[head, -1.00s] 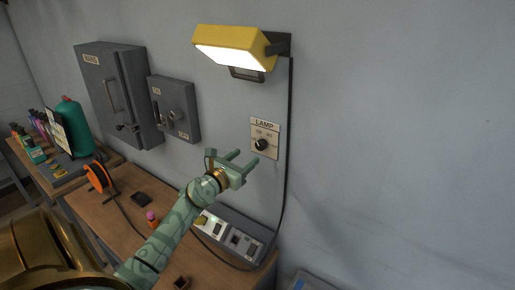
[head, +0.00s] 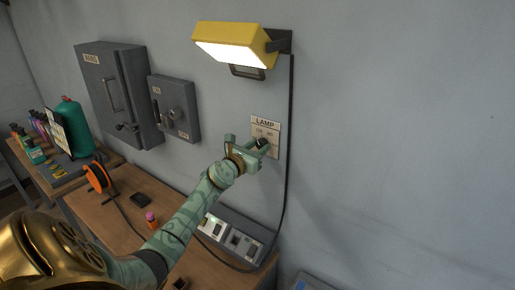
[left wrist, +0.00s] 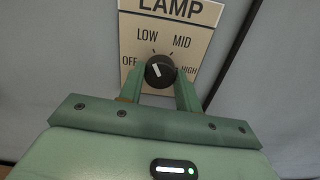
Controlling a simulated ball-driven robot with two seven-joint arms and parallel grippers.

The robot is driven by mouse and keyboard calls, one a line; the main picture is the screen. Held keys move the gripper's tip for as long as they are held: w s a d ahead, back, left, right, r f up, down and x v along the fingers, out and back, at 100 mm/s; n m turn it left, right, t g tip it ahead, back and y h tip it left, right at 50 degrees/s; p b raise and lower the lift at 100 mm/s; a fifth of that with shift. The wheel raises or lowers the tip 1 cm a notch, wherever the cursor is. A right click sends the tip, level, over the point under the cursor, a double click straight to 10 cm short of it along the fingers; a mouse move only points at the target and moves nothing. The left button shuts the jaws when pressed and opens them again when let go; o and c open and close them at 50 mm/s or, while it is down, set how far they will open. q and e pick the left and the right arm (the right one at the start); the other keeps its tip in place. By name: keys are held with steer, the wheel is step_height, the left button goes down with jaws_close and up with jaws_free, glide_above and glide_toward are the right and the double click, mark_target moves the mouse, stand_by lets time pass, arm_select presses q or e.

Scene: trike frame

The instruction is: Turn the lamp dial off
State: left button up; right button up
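The lamp dial (left wrist: 160,72) is a round black knob on a beige plate (left wrist: 205,40) marked LAMP, OFF, LOW, MID and HIGH. Its white mark points up and left, towards LOW. The plate is on the wall in the head view (head: 273,131). My left gripper (head: 250,147) is at the plate, and in the left wrist view its fingers (left wrist: 160,88) stand on either side of the dial. The fingers are apart, with the dial between them; firm contact is not clear. The yellow lamp (head: 235,40) above is lit. My right gripper is out of view.
A grey switch box (head: 174,108) and a larger grey cabinet (head: 115,95) are on the wall to the left. A black cable (head: 290,130) runs down right of the plate. The wooden bench (head: 115,215) below holds a control panel (head: 235,240).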

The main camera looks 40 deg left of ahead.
arm_select(q)
steer(key=shift+r+n+p, duration=0.1)
steer(key=shift+n+p, duration=0.75)
steer(key=shift+n, duration=0.45)
steer(key=n+p, duration=0.1)
steer(key=n, duration=0.1)
steer(key=shift+n, duration=0.4)
steer(key=n+p, duration=0.1)
steer(key=n, duration=0.3)
steer(key=shift+p, duration=0.3)
steer(key=shift+n, duration=1.2)
steer(key=shift+p, duration=0.3)
steer(key=o, duration=1)
